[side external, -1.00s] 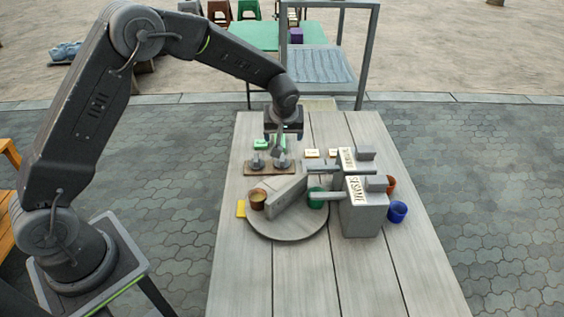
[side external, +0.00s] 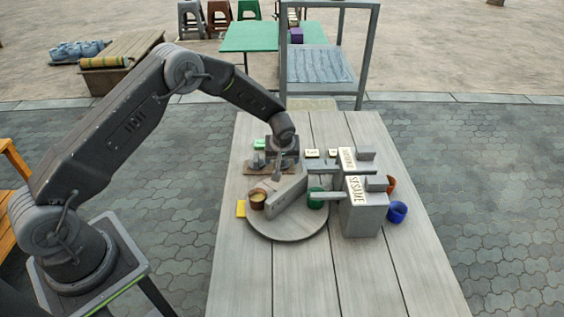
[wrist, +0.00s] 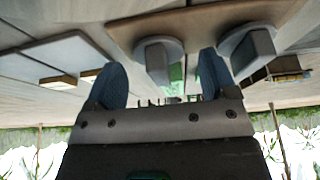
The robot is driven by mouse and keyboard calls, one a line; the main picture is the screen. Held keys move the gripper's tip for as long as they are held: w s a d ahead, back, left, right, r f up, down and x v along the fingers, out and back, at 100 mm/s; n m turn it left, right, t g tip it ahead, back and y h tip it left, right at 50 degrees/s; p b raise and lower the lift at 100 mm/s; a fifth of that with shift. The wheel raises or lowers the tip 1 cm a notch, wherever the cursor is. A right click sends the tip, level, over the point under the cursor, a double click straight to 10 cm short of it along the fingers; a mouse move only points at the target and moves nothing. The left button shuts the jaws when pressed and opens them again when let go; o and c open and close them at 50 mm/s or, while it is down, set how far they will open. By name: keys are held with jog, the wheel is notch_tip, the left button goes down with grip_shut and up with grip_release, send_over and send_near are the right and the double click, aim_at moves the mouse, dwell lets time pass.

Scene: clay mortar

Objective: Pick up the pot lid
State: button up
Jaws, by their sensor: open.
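Two grey lids with blocky knobs sit on a brown wooden board (side external: 247,168). In the side view the left lid (side external: 257,161) shows, and the other is mostly hidden behind my gripper (side external: 281,166). In the wrist view one lid (wrist: 158,62) appears between my two blue-grey fingertips, and the other lid (wrist: 248,48) is to the right of the right finger. My gripper (wrist: 160,66) is open and empty, low over the board. I cannot tell whether a finger touches a lid.
In front is a round grey plate (side external: 288,233) with a grey slab (side external: 283,197), a brown cup (side external: 257,199) and a green cup (side external: 316,200). A grey dispenser (side external: 363,215) marked SESAME stands right, beside a blue cup (side external: 397,212). The table's front is clear.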

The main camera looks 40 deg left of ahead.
jog(key=shift+w+a+f, duration=0.1)
jog(key=shift+f, duration=0.25)
jog(key=shift+c, duration=0.2)
jog(key=c, duration=0.9)
